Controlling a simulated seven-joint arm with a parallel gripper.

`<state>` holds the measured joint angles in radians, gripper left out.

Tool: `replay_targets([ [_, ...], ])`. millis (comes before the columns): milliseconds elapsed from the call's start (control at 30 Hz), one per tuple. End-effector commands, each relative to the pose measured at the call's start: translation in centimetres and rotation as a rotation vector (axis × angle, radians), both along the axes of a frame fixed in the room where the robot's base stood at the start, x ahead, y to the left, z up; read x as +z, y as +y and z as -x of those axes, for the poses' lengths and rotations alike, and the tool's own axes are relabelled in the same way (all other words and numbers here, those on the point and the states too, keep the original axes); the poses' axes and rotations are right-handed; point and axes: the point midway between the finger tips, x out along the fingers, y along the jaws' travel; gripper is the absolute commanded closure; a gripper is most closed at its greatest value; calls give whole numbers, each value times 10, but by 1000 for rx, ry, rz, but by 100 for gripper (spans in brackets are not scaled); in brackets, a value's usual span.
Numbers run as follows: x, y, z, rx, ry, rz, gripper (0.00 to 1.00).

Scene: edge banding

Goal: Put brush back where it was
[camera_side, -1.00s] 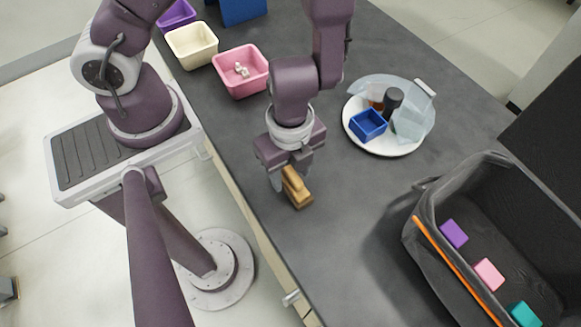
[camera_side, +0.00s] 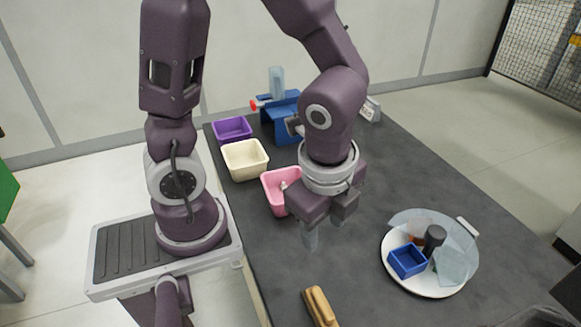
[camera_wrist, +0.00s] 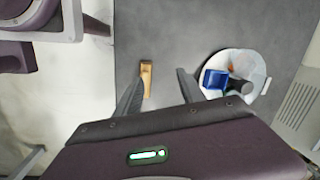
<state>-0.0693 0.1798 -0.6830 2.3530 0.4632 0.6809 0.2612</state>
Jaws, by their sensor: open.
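The brush (camera_side: 320,307) has a tan wooden body and lies on the dark grey table near its left edge. In the side view its lower end is cut off by the picture's bottom edge. It also shows whole in the wrist view (camera_wrist: 146,78), close to the left finger in the picture but apart from it. My gripper (camera_side: 325,238) is open and empty, raised above the table beside the pink bin (camera_side: 275,196). Its fingers also show in the wrist view (camera_wrist: 158,88). The brush lies nearer the camera than my gripper in the side view.
A white round tray (camera_side: 449,290) at the right holds a blue box (camera_side: 407,262), a dark cylinder (camera_side: 434,239) and clear pieces. Cream (camera_side: 245,160) and purple (camera_side: 232,130) bins and a blue stand (camera_side: 285,125) are at the back. The table's middle is clear.

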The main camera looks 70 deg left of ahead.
Motion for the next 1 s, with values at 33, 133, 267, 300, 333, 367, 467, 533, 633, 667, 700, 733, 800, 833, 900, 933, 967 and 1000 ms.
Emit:
replay_targets([
  [33, 22, 20, -3, 163, -86, -17, 53],
  [133, 64, 53, 7, 531, -234, 37, 53],
  [267, 104, 70, 31, 915, -363, 243, 53],
  [300, 112, 72, 37, 996, -380, 310, 53],
  [333, 117, 73, 41, 1044, -391, 355, 53],
  [367, 121, 73, 44, 1082, -398, 394, 53],
  [467, 128, 72, 51, 1150, -405, 473, 53],
  [533, 129, 72, 52, 1164, -404, 487, 53],
  [633, 129, 72, 52, 1163, -404, 486, 53],
  [667, 129, 72, 52, 1162, -404, 485, 53],
  [700, 129, 72, 52, 1161, -404, 484, 53],
  [733, 129, 72, 52, 1161, -404, 484, 53],
  [800, 129, 72, 52, 1160, -405, 483, 53],
  [833, 129, 72, 51, 1160, -405, 483, 53],
  [900, 129, 72, 51, 1159, -405, 483, 53],
  [933, 129, 72, 51, 1159, -406, 482, 53],
  [967, 129, 72, 51, 1159, -406, 482, 53],
  [1000, 129, 72, 51, 1159, -406, 482, 53],
])
